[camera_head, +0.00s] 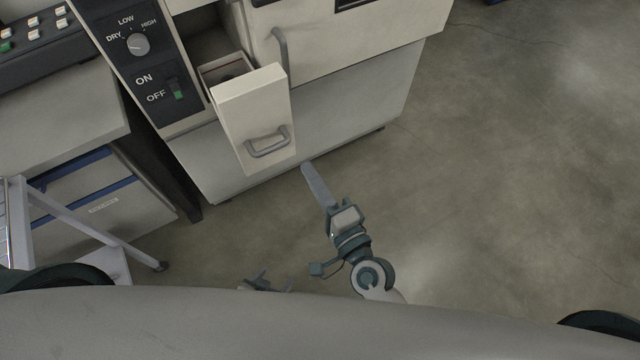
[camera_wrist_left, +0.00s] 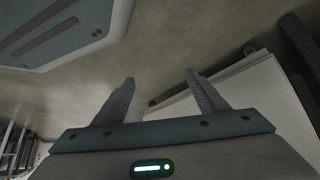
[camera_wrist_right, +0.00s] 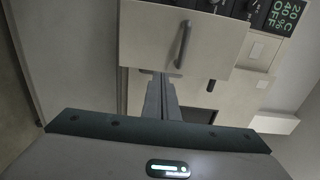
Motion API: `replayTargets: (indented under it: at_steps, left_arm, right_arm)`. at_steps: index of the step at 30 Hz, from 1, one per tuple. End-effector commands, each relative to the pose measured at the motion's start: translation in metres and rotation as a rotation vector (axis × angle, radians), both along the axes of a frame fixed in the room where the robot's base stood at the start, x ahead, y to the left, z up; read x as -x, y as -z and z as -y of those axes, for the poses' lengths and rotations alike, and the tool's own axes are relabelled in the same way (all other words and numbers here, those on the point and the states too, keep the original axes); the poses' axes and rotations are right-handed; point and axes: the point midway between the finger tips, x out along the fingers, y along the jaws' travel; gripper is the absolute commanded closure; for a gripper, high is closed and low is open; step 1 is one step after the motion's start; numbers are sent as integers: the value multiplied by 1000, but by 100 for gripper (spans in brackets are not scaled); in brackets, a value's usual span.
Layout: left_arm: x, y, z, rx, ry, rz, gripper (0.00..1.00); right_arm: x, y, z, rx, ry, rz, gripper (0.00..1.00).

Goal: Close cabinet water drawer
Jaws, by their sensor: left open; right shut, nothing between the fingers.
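The cabinet's water drawer (camera_head: 255,115) is pulled out, with its pale front and grey bar handle (camera_head: 268,142) facing me in the head view. Its open top shows a compartment behind the front. My right gripper (camera_head: 305,168) is shut and empty, just right of the drawer front's lower corner in that view. In the right wrist view, the closed fingers (camera_wrist_right: 160,78) overlap the edge of a pale front panel (camera_wrist_right: 150,35) with a bar handle; I cannot tell if they touch it. My left gripper (camera_head: 266,281) is open and low near my base; its spread fingers show in the left wrist view (camera_wrist_left: 164,90).
The cabinet's control panel (camera_head: 150,60) has a dial and an ON/OFF switch, left of the drawer. Another bar handle (camera_head: 281,50) is on the larger front beside it. A white-framed cart (camera_head: 90,220) stands at left. The floor (camera_head: 500,180) at right is clear.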

Motion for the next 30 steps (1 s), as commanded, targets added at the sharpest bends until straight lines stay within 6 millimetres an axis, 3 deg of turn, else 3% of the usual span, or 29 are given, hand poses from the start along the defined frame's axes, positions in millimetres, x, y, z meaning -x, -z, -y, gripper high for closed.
replayTargets:
  at_steps: [7,13,30]
  left_arm:
    - [-4,-11,7,16,7,50,34]
    - [10,-2,0,2,6,8,34]
    - [17,3,-4,-6,6,-14,34]
  right_arm:
    - [-39,-3,-25,-2,1,1,100]
    - [-60,-1,-40,-1,1,1,100]
    - [-69,0,-46,0,0,0,100]
